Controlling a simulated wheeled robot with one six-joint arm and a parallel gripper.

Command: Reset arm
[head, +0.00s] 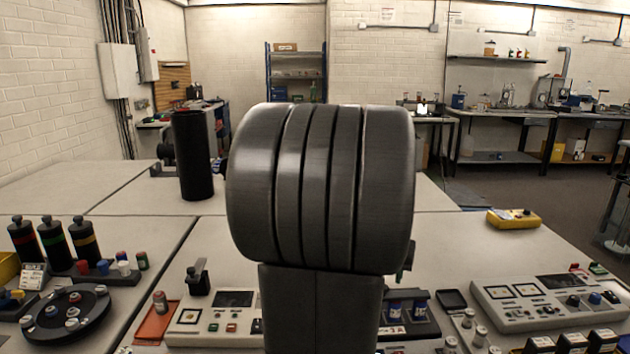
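My own arm fills the middle of the head view, with a large dark grey ribbed joint on a dark upright link. My gripper is not in view, so its opening and anything it may hold cannot be seen. A tall black cylinder (195,158) stands upright on the table at the left, behind and apart from the arm joint. The arm hides the middle of the table and part of what lies behind it.
Several black bottles with coloured bands (54,243) and a round black carousel (66,313) are at the left. Control panels (222,318) (545,300) and small vials line the front. A yellow device (513,218) lies at the right. The table's back left (60,185) is mostly clear.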

